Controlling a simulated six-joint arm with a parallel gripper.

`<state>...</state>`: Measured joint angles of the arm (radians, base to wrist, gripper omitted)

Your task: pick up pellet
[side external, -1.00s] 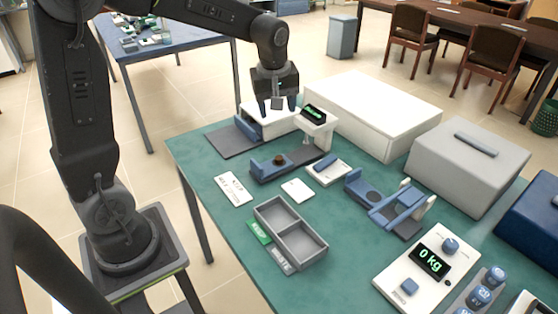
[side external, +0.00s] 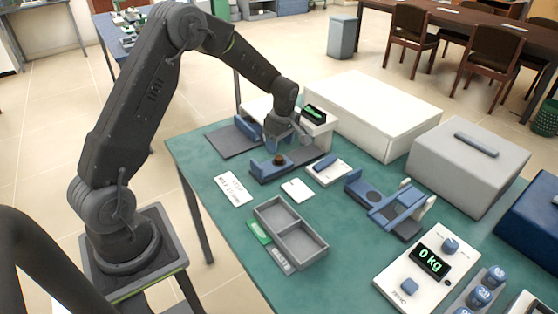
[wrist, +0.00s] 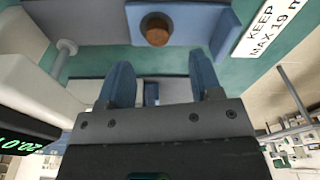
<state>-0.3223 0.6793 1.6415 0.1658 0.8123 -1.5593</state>
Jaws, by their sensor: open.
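The pellet (side external: 279,160) is small, brown and round. It sits in a dark round recess of a blue holder (side external: 259,172) near the table's back left. In the wrist view the pellet (wrist: 157,36) shows whole at the top, in the blue holder (wrist: 190,22). My gripper (side external: 287,143) is just above and behind the pellet, partly blending with the device behind. In the wrist view its two blue fingers (wrist: 160,68) are apart with nothing between them. The pellet lies beyond the fingertips, roughly centred between them.
A white device with a green display (side external: 314,113) stands close behind my gripper. A white card (side external: 233,189) lies left of the holder. A grey two-compartment tray (side external: 262,214) stands in front. A large white box (side external: 375,110) is behind right.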

